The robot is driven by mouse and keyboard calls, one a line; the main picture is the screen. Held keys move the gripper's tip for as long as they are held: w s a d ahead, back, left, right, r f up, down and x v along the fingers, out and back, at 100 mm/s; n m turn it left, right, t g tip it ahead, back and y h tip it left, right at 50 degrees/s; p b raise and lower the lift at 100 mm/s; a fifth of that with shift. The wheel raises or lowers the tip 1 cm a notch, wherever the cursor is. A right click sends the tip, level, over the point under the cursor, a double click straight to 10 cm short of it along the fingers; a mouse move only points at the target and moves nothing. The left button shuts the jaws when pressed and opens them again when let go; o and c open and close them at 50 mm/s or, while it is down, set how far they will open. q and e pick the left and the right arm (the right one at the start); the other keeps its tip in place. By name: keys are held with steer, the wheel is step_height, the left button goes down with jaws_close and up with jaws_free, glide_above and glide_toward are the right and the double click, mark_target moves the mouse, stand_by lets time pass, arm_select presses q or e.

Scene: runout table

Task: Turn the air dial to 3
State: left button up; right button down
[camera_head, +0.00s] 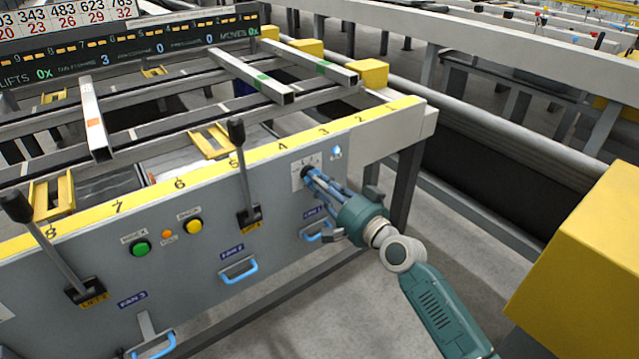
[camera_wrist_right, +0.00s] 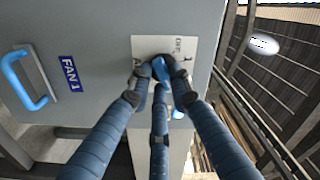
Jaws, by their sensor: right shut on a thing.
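The air dial (camera_head: 306,172) is a dark knob on a small white plate on the grey front panel, near the panel's right end. In the right wrist view the white plate (camera_wrist_right: 143,46) shows dark markings, too small to read fully. My right gripper (camera_head: 311,178) reaches in from the right and its blue fingers are shut on the dial. In the right wrist view the fingers (camera_wrist_right: 160,72) close around the knob, which they largely cover. The dial's setting cannot be read. My left gripper is not in view.
Blue FAN handles (camera_head: 318,234) sit on the panel below and left of the dial. Black levers (camera_head: 240,170) stick up from the panel, with green and yellow buttons (camera_head: 194,226) between them. A yellow block (camera_head: 585,270) stands at the right.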

steer(key=c, duration=1.6)
jaws_free()
steer(key=shift+o, duration=0.2)
steer(key=v, duration=1.2)
